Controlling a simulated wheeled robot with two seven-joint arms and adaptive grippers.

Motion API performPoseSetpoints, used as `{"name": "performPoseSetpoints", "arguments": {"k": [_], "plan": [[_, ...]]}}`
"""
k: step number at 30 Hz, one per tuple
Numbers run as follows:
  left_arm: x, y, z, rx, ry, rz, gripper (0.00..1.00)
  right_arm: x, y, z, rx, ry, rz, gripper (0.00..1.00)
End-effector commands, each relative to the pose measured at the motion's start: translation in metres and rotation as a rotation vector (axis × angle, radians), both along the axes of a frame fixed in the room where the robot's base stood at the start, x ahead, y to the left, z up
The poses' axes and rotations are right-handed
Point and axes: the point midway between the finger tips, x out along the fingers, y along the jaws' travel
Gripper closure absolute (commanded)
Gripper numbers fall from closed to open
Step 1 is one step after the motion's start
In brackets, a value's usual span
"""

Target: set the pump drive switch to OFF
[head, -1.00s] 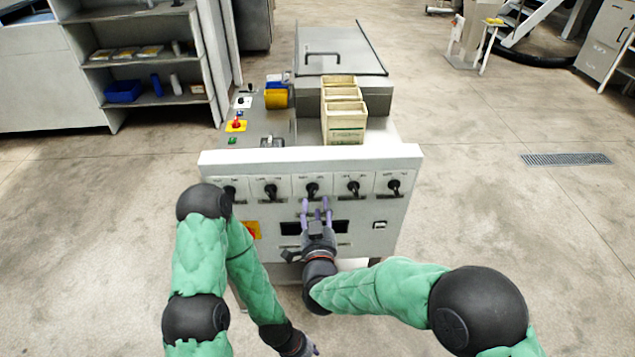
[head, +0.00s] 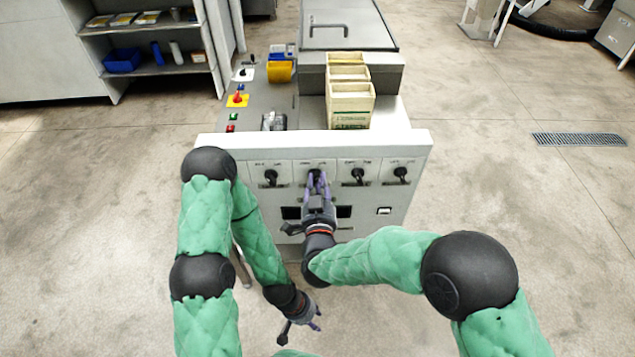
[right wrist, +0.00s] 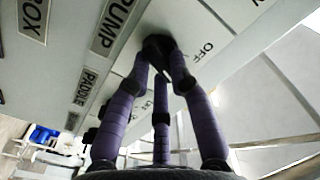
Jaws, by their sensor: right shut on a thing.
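The pump drive switch is a black rotary knob (right wrist: 157,46) on the front panel (head: 400,215), in the middle of a row of similar knobs. In the right wrist view a PUMP label (right wrist: 115,24) is beside it and an OFF mark (right wrist: 195,54) is on its other side. My right gripper (head: 316,180) has its purple fingers closed around this knob; they also show in the right wrist view (right wrist: 160,80). The fingers hide much of the knob, so its exact setting is unclear. My left gripper (head: 302,332) hangs low before the machine, its fingers apart and empty.
Other knobs (head: 358,175) sit close on either side of the held one. Wooden boxes (head: 350,105) and a yellow bin (head: 280,72) stand on the machine. A red emergency button (head: 237,98) is on the left side top.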

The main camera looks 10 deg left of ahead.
Motion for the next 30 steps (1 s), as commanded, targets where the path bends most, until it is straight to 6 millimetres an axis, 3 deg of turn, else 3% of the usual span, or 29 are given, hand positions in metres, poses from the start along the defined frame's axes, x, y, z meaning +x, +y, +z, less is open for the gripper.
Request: {"name": "performPoseSetpoints", "arguments": {"k": [14,30], "plan": [[0.0,0.0,0.002,0.0,0.0,0.0,0.6,0.0,0.0,0.001,-0.068,-0.019,-0.001,1.0],[0.0,0.0,0.014,0.0,-0.001,0.0,0.6,0.0,0.002,0.003,-0.478,-0.136,-0.001,1.0]]}}
